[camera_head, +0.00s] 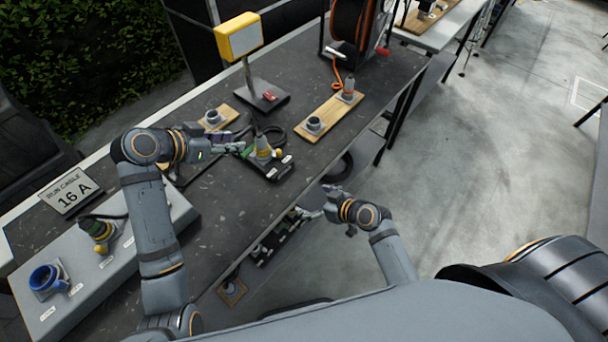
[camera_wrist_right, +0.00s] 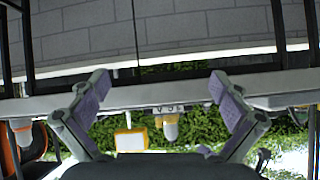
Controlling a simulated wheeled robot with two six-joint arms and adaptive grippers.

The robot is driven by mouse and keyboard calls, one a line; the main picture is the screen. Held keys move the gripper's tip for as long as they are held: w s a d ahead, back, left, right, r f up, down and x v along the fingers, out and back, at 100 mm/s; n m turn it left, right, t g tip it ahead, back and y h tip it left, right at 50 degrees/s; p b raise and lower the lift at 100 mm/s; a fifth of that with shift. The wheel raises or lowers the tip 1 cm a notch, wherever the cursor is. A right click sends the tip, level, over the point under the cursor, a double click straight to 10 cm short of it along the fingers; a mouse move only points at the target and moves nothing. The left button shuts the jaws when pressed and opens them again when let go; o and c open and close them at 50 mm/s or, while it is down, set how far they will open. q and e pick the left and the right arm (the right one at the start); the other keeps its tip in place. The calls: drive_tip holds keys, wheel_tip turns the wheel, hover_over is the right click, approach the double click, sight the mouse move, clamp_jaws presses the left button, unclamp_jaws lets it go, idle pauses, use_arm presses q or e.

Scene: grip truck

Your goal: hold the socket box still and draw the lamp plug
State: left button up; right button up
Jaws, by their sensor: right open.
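The dark socket box (camera_head: 270,168) with green parts lies near the front edge of the table. The lamp plug (camera_head: 262,146), yellow and grey, stands up from its top. My left gripper (camera_head: 237,143) is at the left end of the box; whether its fingers touch or clasp it is unclear. My right gripper (camera_head: 317,205) is off the table's front edge, apart from the box, open and empty. In the right wrist view, its two fingers (camera_wrist_right: 160,108) are spread, with the yellow plug (camera_wrist_right: 170,128) seen between them at a distance.
The yellow lamp (camera_head: 239,37) stands on a dark base (camera_head: 270,103) behind the box. Wooden boards with sockets (camera_head: 328,116) lie to the right, near a cable reel (camera_head: 352,28). A grey panel (camera_head: 120,255) with a blue socket (camera_head: 45,277) and a "16 A" sign (camera_head: 70,190) are left.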

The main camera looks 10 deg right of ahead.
drive_tip(key=n+t+y, duration=0.2)
approach(279, 166)
drive_tip(key=x, duration=1)
drive_tip(key=shift+h, duration=0.3)
drive_tip(key=c, duration=1.6)
drive_tip(key=o, duration=1.6)
drive_tip(key=shift+d, duration=0.1)
drive_tip(key=v, duration=1.2)
